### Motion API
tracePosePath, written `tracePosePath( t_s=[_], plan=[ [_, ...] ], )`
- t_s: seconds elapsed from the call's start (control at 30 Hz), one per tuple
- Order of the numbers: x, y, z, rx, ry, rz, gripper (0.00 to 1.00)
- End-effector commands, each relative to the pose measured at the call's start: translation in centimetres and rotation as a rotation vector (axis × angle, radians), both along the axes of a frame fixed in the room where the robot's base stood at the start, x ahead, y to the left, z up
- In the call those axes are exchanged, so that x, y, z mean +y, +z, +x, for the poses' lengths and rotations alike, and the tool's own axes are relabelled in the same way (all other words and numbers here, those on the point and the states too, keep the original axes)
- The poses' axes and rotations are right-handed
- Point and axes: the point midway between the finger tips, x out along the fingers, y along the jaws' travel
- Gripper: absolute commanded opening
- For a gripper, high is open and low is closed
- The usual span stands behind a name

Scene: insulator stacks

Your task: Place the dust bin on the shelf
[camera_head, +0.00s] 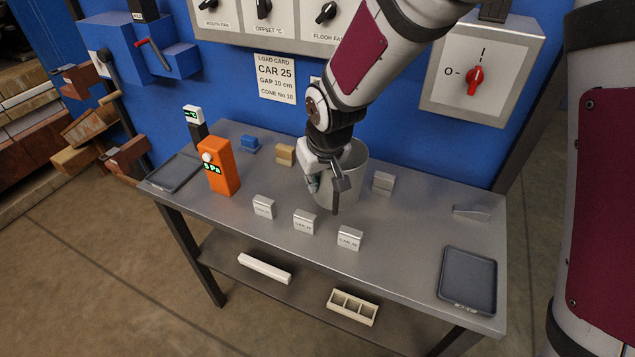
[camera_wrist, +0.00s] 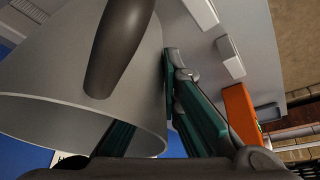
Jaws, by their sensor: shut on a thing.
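The dust bin is a grey, open-topped round bin (camera_head: 355,165) at the middle back of the metal table. My gripper (camera_head: 328,182) is at its left front side, shut on its wall. The head view does not show clearly whether the bin's base touches the tabletop. In the wrist view the bin (camera_wrist: 40,75) fills the left, with a green finger along its wall. A dark tapered piece crosses the bin there; I cannot tell what it is. The shelf (camera_head: 308,289) is the lower board under the table.
On the shelf are a white bar (camera_head: 264,268) and a cream divided tray (camera_head: 352,307), with bare board between. The table holds an orange meter (camera_head: 218,166), several small blocks, and dark trays at left (camera_head: 173,173) and right (camera_head: 467,280). A blue panel wall stands behind.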

Motion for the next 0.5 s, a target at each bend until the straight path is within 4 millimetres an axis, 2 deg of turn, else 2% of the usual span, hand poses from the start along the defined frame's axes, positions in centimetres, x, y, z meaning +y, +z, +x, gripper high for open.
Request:
tracePosePath(
  t_s=[0.17,0.4,0.5],
  plan=[
    [0.0,-1.1,0.1,-0.002,0.001,0.001,0.00],
    [0.0,-4.1,0.0,-0.001,0.002,0.000,0.00],
    [0.0,-4.3,0.1,-0.004,0.001,0.002,0.00]
  ],
)
